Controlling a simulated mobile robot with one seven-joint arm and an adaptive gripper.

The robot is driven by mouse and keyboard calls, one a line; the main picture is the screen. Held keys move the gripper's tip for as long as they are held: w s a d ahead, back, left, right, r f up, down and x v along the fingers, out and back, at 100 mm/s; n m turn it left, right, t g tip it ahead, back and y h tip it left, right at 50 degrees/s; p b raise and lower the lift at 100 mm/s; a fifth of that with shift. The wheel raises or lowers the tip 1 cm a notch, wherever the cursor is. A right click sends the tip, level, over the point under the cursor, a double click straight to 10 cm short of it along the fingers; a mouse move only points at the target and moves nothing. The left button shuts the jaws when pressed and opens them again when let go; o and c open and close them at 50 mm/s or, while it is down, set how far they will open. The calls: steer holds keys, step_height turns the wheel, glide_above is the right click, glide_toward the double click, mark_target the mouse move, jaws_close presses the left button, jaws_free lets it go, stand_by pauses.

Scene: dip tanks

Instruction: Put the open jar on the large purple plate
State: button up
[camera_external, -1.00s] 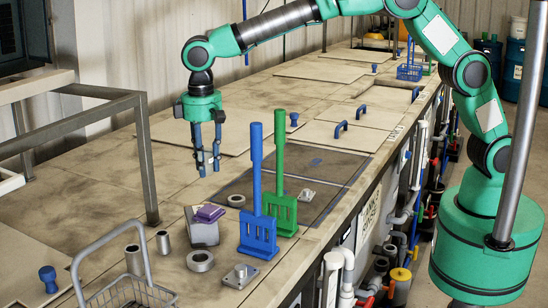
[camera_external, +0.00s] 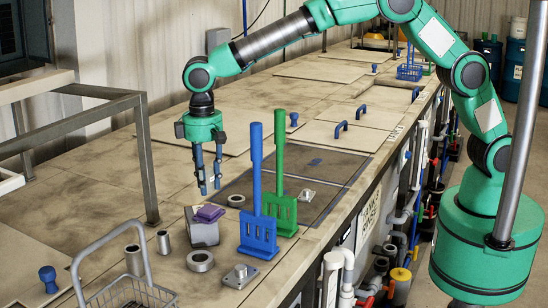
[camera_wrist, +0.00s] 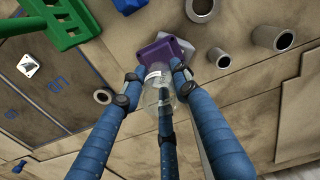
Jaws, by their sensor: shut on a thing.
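My gripper (camera_external: 210,190) hangs pointing down above the bench, its blue fingers shut on a clear jar. A purple plate (camera_external: 209,213) lies on top of a grey block, just below and in front of the fingertips. In the wrist view the purple plate (camera_wrist: 150,51) shows beyond the jar, partly covered by the jar and fingers. I cannot tell whether the jar touches anything below.
The grey block (camera_external: 203,233) stands on the bench. Blue (camera_external: 258,235) and green (camera_external: 284,215) slotted paddles stand upright to its right. Metal rings and cylinders (camera_external: 134,260) and a wire basket (camera_external: 130,292) are near the front.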

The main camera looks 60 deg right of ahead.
mark_target(209, 209)
steer(key=shift+f, duration=2.4)
steer(key=shift+f, duration=0.15)
steer(key=o, duration=1)
step_height(209, 209, up, 12)
steer(key=shift+r, duration=0.15)
